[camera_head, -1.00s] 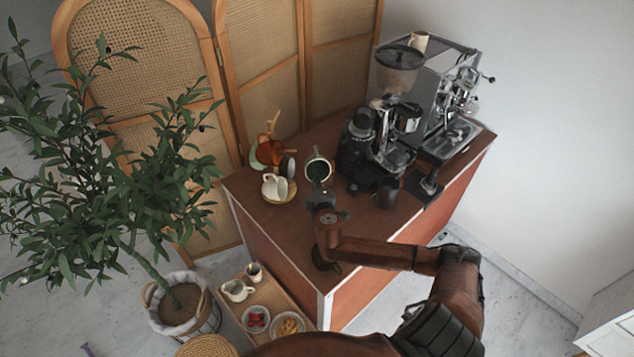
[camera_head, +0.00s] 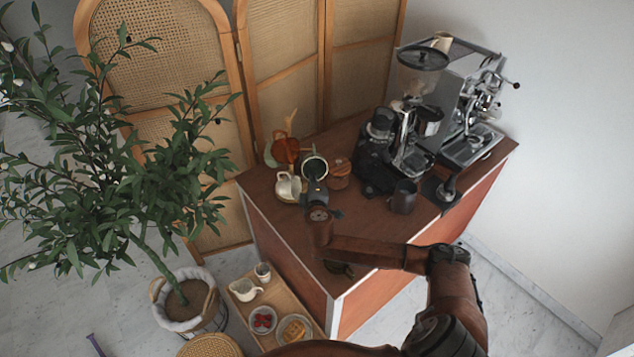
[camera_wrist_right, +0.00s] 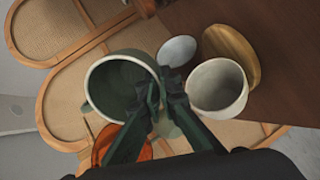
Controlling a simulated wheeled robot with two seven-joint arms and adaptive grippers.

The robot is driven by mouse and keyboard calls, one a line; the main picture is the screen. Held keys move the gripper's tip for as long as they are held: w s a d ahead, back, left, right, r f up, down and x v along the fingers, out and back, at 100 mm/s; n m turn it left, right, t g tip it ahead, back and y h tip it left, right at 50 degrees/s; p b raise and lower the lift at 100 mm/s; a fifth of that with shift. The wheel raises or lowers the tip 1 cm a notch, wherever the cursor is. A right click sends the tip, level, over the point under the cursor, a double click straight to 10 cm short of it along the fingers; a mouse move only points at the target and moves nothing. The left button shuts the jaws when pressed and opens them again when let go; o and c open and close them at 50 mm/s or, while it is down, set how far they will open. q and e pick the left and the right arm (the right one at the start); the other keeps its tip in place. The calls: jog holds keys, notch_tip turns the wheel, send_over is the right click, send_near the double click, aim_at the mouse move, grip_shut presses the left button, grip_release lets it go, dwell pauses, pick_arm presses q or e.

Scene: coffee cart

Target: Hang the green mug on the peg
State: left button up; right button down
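The green mug (camera_head: 314,168) has a pale rim and a dark green inside. My right gripper (camera_head: 316,187) is shut on its wall and holds it with the mouth facing the head camera. In the right wrist view the mug (camera_wrist_right: 104,88) is at the left, with the fingers (camera_wrist_right: 160,98) at its right rim. The wooden peg stand (camera_head: 289,127) is behind and left of the held mug; an orange-brown mug (camera_head: 285,151) hangs on it. Which peg is free cannot be told. The mug's handle is mostly hidden. My left gripper is out of view.
A brown jar (camera_head: 338,170) is right of the held mug, then the grinder (camera_head: 374,160) and a dark cup (camera_head: 403,197).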

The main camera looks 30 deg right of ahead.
jog(key=shift+w+a+f+b, duration=0.1)
jog(key=shift+w+a+b, duration=0.25)
jog(key=shift+w, duration=0.15)
jog(key=shift+w+a+f, duration=0.25)
jog(key=shift+w+a, duration=0.1)
jog(key=shift+a, duration=0.15)
jog(key=c, duration=2.6)
grip_release()
jog(key=o, duration=0.5)
jog(key=shift+f, duration=0.1)
jog(key=shift+s, duration=0.1)
